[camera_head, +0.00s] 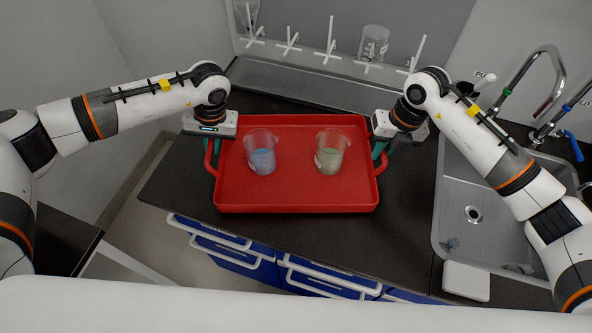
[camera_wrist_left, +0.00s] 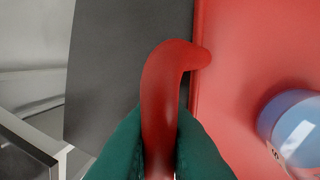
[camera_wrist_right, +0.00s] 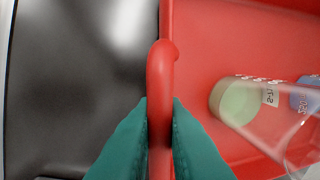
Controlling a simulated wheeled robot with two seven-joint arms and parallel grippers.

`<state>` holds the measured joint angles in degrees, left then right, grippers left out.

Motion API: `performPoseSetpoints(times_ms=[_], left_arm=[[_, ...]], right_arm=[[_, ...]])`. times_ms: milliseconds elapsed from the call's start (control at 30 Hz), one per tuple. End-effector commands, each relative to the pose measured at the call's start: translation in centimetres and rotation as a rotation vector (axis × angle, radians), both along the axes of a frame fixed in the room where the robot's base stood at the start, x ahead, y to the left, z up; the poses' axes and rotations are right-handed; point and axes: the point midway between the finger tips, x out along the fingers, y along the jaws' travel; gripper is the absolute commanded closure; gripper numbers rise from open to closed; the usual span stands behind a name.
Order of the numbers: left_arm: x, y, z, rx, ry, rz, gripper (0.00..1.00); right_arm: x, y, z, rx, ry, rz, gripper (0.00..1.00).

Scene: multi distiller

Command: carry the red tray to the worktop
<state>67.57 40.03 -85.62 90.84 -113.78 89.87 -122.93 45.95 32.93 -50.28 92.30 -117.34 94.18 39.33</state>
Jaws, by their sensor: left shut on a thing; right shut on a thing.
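The red tray (camera_head: 295,195) is over the dark worktop (camera_head: 180,178) in the head view, between my two grippers. I cannot tell whether it rests on the worktop or hangs just above it. A beaker with blue liquid (camera_head: 261,155) and a beaker with pale green liquid (camera_head: 330,157) stand upright in it. My left gripper (camera_head: 212,146) is shut on the left handle, which shows between green fingers in the left wrist view (camera_wrist_left: 160,95). My right gripper (camera_head: 380,149) is shut on the right handle, seen in the right wrist view (camera_wrist_right: 160,85).
A sink (camera_head: 475,215) with taps (camera_head: 540,85) lies to the right. A rack with white pegs (camera_head: 330,45) and glassware (camera_head: 373,43) stands behind the tray. Blue drawers (camera_head: 245,255) are under the front edge. Bare worktop shows left and right of the tray.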

Motion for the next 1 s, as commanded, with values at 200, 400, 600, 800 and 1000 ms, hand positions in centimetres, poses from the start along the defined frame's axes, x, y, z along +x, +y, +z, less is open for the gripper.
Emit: performPoseSetpoints(times_ms=[200,400,600,800,1000], left_arm=[[0.0,0.0,-1.1,0.0,0.0,0.001,0.8],[0.0,0.0,-1.1,0.0,0.0,0.0,0.67],[0.0,-0.1,-0.9,-0.001,-0.001,0.0,0.67],[0.2,-0.6,1.7,-0.003,-0.004,-0.001,0.67],[0.2,-1.4,6.0,-0.002,-0.005,-0.002,0.67]], right_arm=[[0.0,0.0,-1.1,0.0,0.0,0.0,0.81],[0.0,0.0,-1.1,0.0,0.0,0.0,0.67],[0.0,0.0,-1.1,0.0,0.0,0.0,0.67],[0.0,0.0,-1.1,0.0,0.0,0.0,0.67],[0.0,0.0,-1.1,0.0,0.0,0.0,0.67]])
